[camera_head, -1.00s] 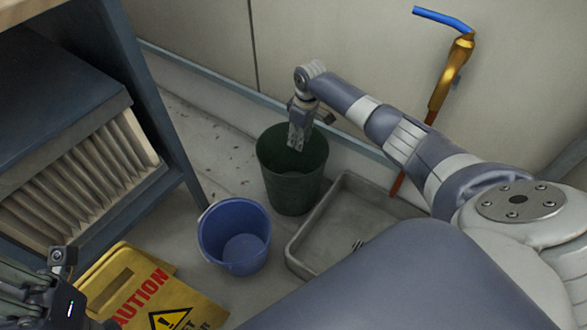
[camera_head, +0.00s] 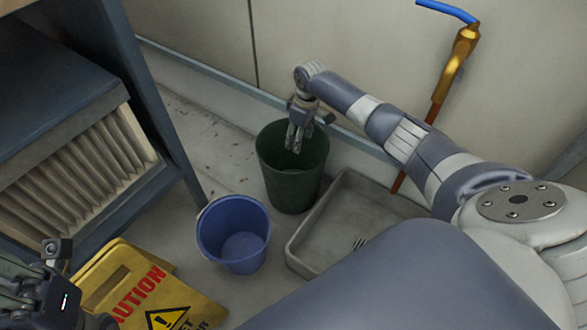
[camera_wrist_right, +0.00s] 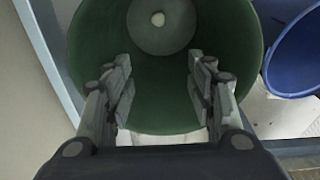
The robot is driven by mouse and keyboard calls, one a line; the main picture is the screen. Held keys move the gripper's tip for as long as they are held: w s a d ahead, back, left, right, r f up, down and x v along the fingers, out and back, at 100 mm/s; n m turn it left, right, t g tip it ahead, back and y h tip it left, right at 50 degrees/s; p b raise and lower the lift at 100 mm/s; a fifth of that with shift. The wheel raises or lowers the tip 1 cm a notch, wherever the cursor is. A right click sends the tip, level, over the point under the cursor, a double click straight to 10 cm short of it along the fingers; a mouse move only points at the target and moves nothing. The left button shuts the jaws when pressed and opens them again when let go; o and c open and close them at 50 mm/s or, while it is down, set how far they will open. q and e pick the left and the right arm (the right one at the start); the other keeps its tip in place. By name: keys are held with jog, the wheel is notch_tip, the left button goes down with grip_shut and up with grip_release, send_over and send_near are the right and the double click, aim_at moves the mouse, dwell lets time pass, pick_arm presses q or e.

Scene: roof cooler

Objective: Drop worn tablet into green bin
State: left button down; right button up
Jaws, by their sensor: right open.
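The green bin (camera_head: 292,186) stands on the floor near the wall, its mouth facing up. My right gripper (camera_head: 298,140) points down over the bin's mouth. In the right wrist view the gripper (camera_wrist_right: 160,95) has its fingers apart with nothing between them. The green bin's inner wall (camera_wrist_right: 160,85) fills most of that view.
A blue bucket (camera_head: 232,252) stands left of the bin and a grey tray (camera_head: 325,214) lies to its right. A yellow caution sign (camera_head: 122,274) and a slatted filter unit (camera_head: 85,168) are at left.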

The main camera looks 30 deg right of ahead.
notch_tip(320, 180, up, 7)
jog(key=shift+s+d+r, duration=0.2)
jog(key=shift+s, duration=0.2)
dwell(0.4)
